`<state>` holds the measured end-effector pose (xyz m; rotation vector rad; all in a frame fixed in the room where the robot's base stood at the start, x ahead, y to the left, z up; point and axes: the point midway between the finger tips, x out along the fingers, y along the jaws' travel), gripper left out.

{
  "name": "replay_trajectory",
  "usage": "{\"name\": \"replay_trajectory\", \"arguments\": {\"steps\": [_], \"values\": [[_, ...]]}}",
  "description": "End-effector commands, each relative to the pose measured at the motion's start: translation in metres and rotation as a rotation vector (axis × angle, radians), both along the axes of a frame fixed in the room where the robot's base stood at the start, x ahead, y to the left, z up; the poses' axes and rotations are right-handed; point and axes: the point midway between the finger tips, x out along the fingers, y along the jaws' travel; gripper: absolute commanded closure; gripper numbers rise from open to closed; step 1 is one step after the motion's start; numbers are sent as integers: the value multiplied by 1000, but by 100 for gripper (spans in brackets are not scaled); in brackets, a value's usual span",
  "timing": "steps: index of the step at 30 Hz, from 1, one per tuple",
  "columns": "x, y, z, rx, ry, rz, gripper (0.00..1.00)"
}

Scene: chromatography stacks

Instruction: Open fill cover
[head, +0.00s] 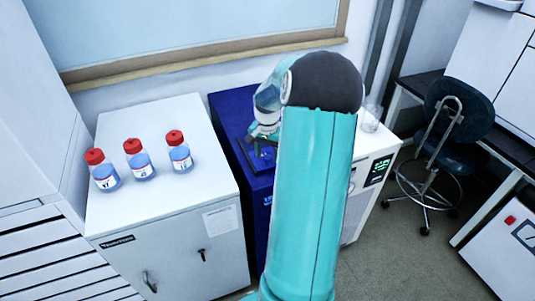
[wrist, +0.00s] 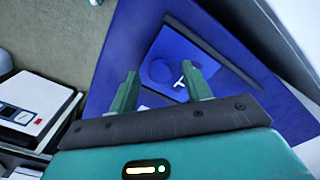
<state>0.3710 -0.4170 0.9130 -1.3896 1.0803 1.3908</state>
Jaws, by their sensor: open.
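A blue unit (head: 224,112) stands between the white cabinet and the white machine, partly hidden by my arm. In the wrist view its blue top (wrist: 122,60) carries a lighter blue square panel (wrist: 195,50), which looks like the fill cover. A round shape and a small white T-shaped mark or handle (wrist: 181,82) show on the panel. The panel looks closed. My gripper (wrist: 163,84) is open and empty, its two fingers pointing at the panel with the T shape near the right finger. I cannot tell whether they touch. In the head view my gripper (head: 262,138) is over the unit's top, mostly hidden.
A white cabinet (head: 150,205) on the left bears three red-capped bottles (head: 139,158). A white machine (head: 376,165) with a green display stands right of the blue unit, a clear beaker (head: 370,117) on top. A dark chair (head: 455,125) stands farther right. The wall and window are close behind.

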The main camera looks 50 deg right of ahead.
Motion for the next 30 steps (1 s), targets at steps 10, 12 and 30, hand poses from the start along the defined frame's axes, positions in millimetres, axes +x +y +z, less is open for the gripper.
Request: {"name": "replay_trajectory", "arguments": {"steps": [10, 12, 30], "values": [[0, 0, -4, -1, 0, 0, 55], [0, 0, -4, -1, 0, 0, 69], [29, -17, -4, -2, -1, 3, 100]]}}
